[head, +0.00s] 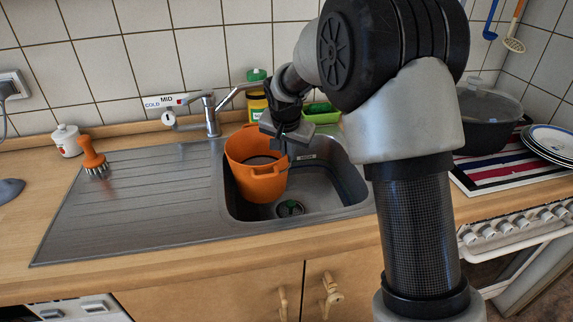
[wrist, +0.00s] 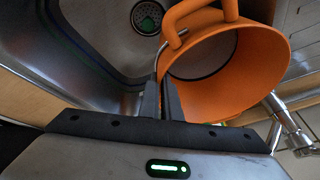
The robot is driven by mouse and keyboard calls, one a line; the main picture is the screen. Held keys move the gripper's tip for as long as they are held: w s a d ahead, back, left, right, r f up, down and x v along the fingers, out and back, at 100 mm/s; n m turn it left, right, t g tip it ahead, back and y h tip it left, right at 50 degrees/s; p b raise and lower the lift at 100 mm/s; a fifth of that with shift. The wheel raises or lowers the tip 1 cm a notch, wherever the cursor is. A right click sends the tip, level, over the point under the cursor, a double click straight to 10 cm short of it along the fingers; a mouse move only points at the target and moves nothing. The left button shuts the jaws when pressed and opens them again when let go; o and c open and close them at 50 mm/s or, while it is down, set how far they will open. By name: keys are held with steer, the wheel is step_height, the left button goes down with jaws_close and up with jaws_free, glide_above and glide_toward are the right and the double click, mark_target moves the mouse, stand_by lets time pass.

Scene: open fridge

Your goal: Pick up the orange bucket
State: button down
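The orange bucket (head: 258,182) is at the left side of the sink basin, its open top facing up and seeming slightly tilted. I cannot tell whether its base touches the basin floor. My gripper (head: 284,150) is at the bucket's right rim, pointing down. In the wrist view the bucket (wrist: 250,68) fills the upper right, with its handle at the top. The two dark fingers of my gripper (wrist: 162,82) are close together with the bucket's rim running between them. They look shut on the rim; the fingertips are partly hidden.
The steel sink (head: 335,200) has a drain and raised edges around the bucket. The tap (head: 211,115) stands behind it, near a yellow bottle (head: 256,105) and a green tray (head: 322,113). An orange brush (head: 92,155) is at left; a dark pot (head: 487,115) is at right.

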step_height(320, 180, up, 13)
steer(key=p, duration=0.1)
steer(key=shift+p, duration=0.3)
steer(key=shift+w, duration=0.1)
